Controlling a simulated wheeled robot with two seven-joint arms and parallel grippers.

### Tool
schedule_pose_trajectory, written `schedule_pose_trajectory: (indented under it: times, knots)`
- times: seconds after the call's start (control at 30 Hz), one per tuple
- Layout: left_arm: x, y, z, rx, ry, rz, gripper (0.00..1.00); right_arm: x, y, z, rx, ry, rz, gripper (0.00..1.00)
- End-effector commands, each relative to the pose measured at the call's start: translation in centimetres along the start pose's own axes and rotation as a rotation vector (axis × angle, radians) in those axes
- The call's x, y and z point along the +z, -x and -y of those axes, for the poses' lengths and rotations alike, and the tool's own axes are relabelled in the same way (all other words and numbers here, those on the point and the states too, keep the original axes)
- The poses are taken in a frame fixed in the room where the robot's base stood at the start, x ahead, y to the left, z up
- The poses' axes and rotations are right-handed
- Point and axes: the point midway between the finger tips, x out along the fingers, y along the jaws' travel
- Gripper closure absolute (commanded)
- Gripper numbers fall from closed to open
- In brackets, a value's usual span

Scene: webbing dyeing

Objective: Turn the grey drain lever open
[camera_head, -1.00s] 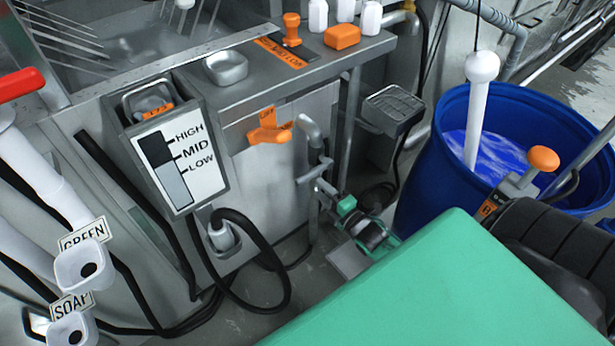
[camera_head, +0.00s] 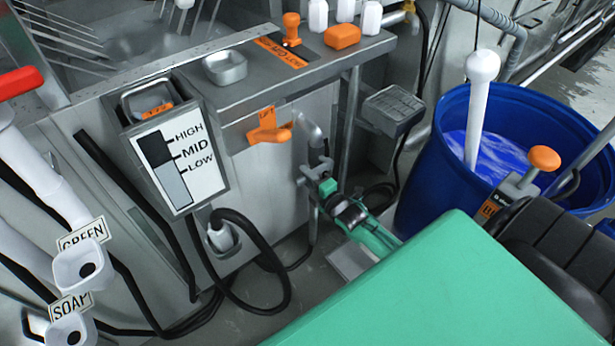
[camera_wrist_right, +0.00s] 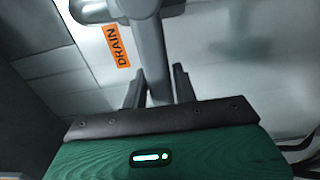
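The grey drain lever (camera_head: 308,172) is on the grey pipe at the front of the steel tank, in the middle of the head view. In the right wrist view a grey bar (camera_wrist_right: 153,55) beside an orange DRAIN label (camera_wrist_right: 116,46) runs down between my two fingers. My right gripper (camera_head: 322,185), green and black, is at the lever in the head view. In the right wrist view its fingers (camera_wrist_right: 159,88) stand apart on either side of the bar, with gaps showing. The fingertip contact is partly hidden in the head view. My left gripper is not in view.
A blue barrel (camera_head: 425,185) with blue liquid stands right of my gripper. An orange handle (camera_head: 270,134) sticks out of the tank front, left of the pipe. A HIGH/MID/LOW gauge (camera_head: 178,160) and a looped black hose (camera_head: 285,270) are farther left.

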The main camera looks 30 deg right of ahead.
Motion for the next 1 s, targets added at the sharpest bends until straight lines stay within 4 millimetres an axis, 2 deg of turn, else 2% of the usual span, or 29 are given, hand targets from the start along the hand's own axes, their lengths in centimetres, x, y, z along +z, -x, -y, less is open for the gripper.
schedule_pose_trajectory:
  times: [0.03, 0.13, 0.43, 0.67, 0.77, 1.0]
  knots:
    - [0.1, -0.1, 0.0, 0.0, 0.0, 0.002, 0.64, 0.0, 0.0, 0.0, 0.0, 0.0, 0.0, 0.82]
    - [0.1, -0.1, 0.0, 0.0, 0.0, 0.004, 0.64, 0.0, 0.0, 0.0, 0.0, 0.0, 0.0, 1.0]
    - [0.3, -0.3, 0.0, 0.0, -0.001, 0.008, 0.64, 0.0, 0.0, 0.2, 0.0, 0.014, 0.001, 1.0]
    - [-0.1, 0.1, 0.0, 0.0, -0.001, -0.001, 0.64, 0.0, 0.0, 1.0, 0.001, 0.105, 0.001, 1.0]
    - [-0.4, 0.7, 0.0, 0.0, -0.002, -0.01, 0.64, 0.1, 0.0, 1.6, 0.001, 0.175, 0.001, 1.0]
    - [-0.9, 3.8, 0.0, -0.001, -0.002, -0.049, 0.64, 0.6, 0.0, 3.6, 0.0, 0.393, 0.001, 1.0]
